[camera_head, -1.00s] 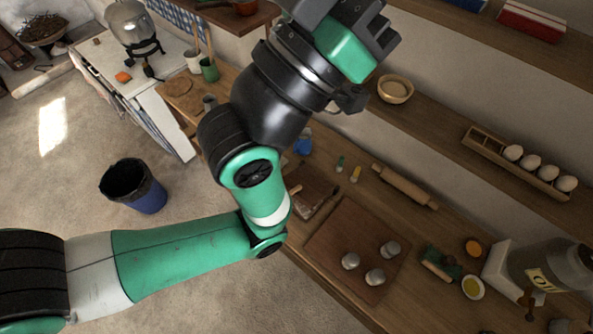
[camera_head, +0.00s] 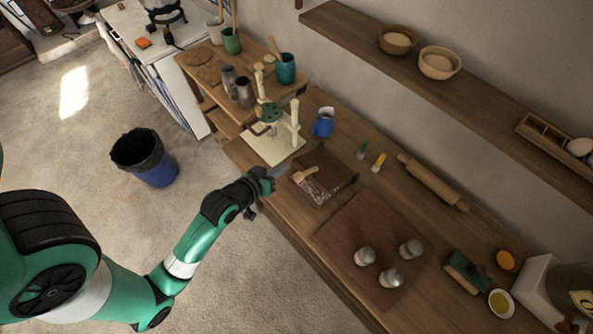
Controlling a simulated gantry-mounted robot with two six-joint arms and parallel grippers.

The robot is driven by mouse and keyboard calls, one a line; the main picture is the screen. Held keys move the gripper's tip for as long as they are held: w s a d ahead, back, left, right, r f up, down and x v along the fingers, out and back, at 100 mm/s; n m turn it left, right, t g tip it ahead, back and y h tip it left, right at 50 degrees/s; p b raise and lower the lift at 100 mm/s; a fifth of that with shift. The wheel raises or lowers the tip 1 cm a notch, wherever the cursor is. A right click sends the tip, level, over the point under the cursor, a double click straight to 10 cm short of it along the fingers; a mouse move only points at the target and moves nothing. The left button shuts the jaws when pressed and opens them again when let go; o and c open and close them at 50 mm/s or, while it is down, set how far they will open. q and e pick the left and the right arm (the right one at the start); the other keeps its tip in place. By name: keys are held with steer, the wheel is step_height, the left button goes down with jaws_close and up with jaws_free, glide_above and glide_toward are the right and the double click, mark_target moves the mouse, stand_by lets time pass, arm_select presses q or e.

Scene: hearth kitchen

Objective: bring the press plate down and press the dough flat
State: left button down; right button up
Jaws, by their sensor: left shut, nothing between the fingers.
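The plate appears raised above the base. A small tan shape shows under the plate's near edge; I cannot tell whether it is the dough. My left gripper (camera_head: 268,178) is shut and empty at the bench's front edge. It is just in front of the press base, apart from the plate. My right gripper is not in view.
A dark board (camera_head: 322,186) with a wooden-handled tool lies right of the press. A blue jug (camera_head: 322,122) stands behind it. A larger brown board (camera_head: 340,238) holds three grey-topped round items. A rolling pin (camera_head: 432,183) lies farther back. A bin (camera_head: 150,165) stands on the floor.

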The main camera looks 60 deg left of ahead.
arm_select(q)
steer(key=b+x, duration=0.1)
steer(key=x, duration=0.9)
steer(key=s+d+f, duration=0.2)
steer(key=shift+s+d, duration=0.1)
steer(key=shift+d, duration=0.25)
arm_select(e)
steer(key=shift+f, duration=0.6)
